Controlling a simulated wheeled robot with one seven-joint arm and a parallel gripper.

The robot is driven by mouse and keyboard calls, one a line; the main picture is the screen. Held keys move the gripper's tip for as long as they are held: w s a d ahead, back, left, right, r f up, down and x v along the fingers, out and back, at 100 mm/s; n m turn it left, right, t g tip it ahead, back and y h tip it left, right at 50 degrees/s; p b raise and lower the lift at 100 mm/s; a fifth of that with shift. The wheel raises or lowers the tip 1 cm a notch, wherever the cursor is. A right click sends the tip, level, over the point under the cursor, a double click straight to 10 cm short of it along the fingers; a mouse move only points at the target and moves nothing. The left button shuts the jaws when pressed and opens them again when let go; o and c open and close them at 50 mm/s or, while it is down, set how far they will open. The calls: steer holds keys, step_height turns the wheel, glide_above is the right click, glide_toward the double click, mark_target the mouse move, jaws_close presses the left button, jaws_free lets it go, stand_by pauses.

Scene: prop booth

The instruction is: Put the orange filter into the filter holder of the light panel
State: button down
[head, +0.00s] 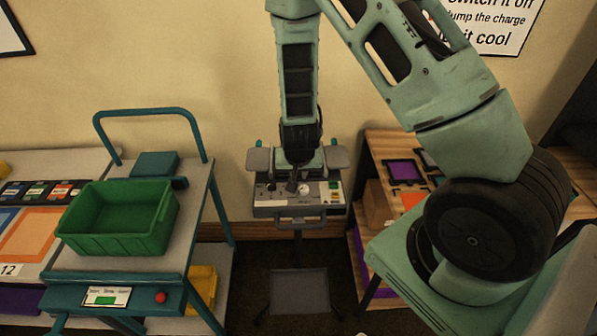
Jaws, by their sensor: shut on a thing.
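The light panel (263,204) is a grey unit with flaps on both sides and a control face, standing against the wall in the middle. My gripper (293,184) is down at this control face, small and partly hidden by my wrist. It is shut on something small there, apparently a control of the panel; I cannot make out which. An orange piece (411,200), possibly the orange filter, lies on the wooden shelf at the right, partly hidden by my arm. I cannot clearly make out the filter holder.
A purple framed filter (404,171) lies on the wooden shelf. A green bin (117,218) stands on a teal-framed cart (190,240) at the left. Beyond it is a table with a numbered orange-edged square (32,236). A grey plate (299,291) is low, below the panel.

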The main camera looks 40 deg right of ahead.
steer(key=shift+f, duration=0.15)
steer(key=c, duration=1.3)
jaws_free()
steer(key=shift+o, duration=0.2)
steer(key=p+v, duration=0.3)
steer(key=v, duration=1.4)
steer(key=shift+p, duration=0.35)
